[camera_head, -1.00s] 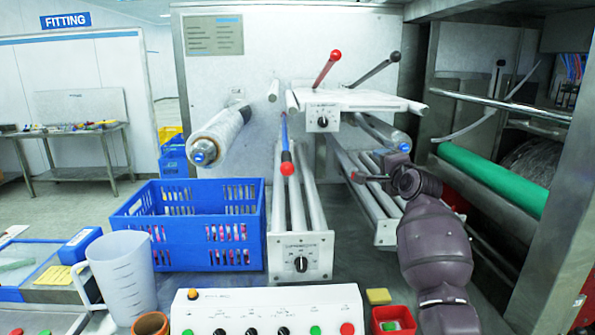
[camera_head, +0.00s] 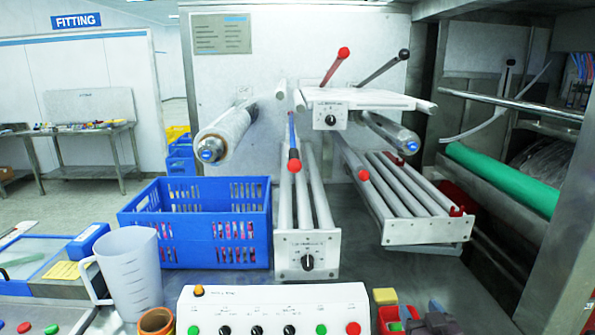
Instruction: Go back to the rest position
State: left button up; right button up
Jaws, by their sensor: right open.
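My right gripper (camera_head: 434,321) shows only as a dark shape at the bottom edge, beside a small red box (camera_head: 388,318). It is open, with nothing seen between its fingers. Most of it and its arm are out of the picture. My left gripper is not in view. The right roller unit (camera_head: 428,231) and its red-knobbed lever (camera_head: 363,175) stand clear of my arm. The left roller unit (camera_head: 307,243) stands beside it with another red-knobbed lever (camera_head: 294,165).
A white control panel (camera_head: 275,303) lies in front. A blue crate (camera_head: 200,246) and a clear jug (camera_head: 132,272) stand to the left. A yellow block (camera_head: 385,296) sits behind the red box. The metal worktop (camera_head: 440,271) right of centre is bare. A steel frame rises at the right.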

jog(key=s+f+g, duration=0.2)
jog(key=s+f, duration=0.7)
jog(key=s, duration=0.3)
jog(key=s+d+f+g, duration=0.1)
jog(key=s+f+g, duration=0.2)
jog(key=s+f, duration=0.7)
jog(key=s, duration=0.3)
jog(key=shift+s+d+f+h+b, duration=0.15)
jog(key=shift+s+d+h+b, duration=0.15)
jog(key=shift+h, duration=0.1)
